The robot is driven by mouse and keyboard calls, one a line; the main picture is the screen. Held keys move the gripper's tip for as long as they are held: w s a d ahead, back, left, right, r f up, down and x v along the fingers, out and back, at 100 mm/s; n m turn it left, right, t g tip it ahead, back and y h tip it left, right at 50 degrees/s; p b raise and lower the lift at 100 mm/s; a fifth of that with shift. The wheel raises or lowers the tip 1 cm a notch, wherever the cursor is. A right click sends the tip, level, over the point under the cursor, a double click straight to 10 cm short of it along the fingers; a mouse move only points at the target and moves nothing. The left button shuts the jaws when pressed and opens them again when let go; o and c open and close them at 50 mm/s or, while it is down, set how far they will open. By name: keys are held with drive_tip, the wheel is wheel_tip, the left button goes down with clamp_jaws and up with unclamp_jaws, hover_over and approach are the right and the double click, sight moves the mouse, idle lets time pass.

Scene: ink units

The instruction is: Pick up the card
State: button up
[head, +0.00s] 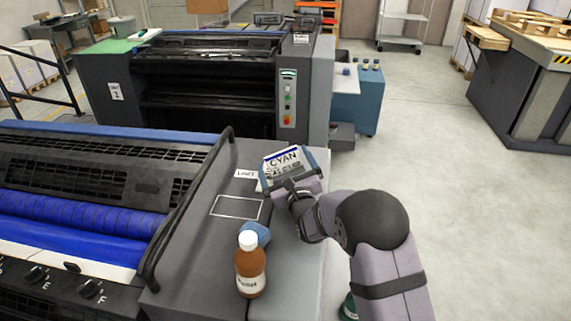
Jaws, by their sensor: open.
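The card (283,156) is white with a blue band along its top and the word CYAN, with smaller print below. It is on or just above the grey top of the near press unit, toward its far right corner. My gripper (287,172) is open at the card, with a finger on either side of it. The gripper's body hides the card's lower part. I cannot tell whether the fingers touch the card.
A brown bottle (250,268) with a white cap stands on the near unit's top (205,245), with a blue object (258,232) behind it. A white-outlined rectangle (237,208) there is empty. A black rail (180,220) borders the blue rollers at left.

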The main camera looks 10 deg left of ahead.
sight(281, 154)
drive_tip(key=shift+p+x, duration=1)
drive_tip(key=shift+x, duration=1.15)
drive_tip(key=shift+f, duration=0.15)
drive_tip(key=c, duration=1.3)
drive_tip(key=shift+o, duration=0.2)
